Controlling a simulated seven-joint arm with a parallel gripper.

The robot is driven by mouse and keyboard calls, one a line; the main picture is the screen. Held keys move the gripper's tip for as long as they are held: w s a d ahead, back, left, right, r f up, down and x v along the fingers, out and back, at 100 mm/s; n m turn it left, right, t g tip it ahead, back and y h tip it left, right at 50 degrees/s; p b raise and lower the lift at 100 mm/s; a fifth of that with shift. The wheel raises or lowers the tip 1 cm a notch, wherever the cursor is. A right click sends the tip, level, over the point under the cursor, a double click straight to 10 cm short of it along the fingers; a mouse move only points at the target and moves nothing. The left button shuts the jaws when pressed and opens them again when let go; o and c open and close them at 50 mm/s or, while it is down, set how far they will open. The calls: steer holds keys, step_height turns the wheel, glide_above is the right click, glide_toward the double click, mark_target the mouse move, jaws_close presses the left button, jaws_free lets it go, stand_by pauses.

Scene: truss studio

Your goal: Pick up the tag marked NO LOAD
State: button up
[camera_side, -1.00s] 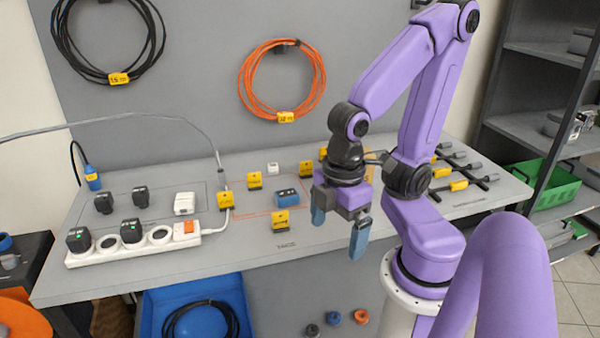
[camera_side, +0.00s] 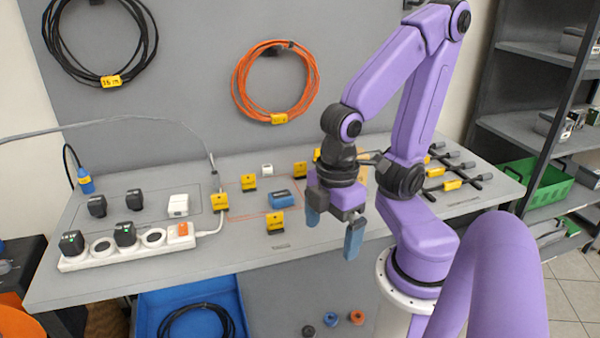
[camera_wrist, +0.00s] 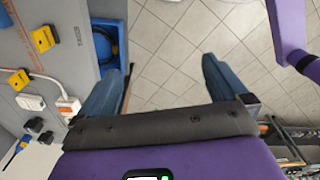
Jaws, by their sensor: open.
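Several yellow tags with black bases stand on the grey bench in the side view: one at the front middle (camera_side: 275,222), one behind it (camera_side: 249,183), one beside the power strip (camera_side: 220,204) and one farther right (camera_side: 300,171). Their print is too small to read, so I cannot tell which says NO LOAD. My gripper (camera_side: 333,232) is open and empty, above the bench's front edge, right of the front tag. In the wrist view my gripper (camera_wrist: 160,85) has its blue fingers apart over floor tiles, with two yellow tags (camera_wrist: 44,39) (camera_wrist: 18,80) at the left.
A blue block (camera_side: 280,198) and a small white block (camera_side: 267,170) lie among the tags. A white power strip (camera_side: 130,247) with black plugs lies at the left. Tools on a rack (camera_side: 455,170) lie at the right. A blue bin (camera_side: 190,297) sits below the bench.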

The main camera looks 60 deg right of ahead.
steer(key=c, duration=1.1)
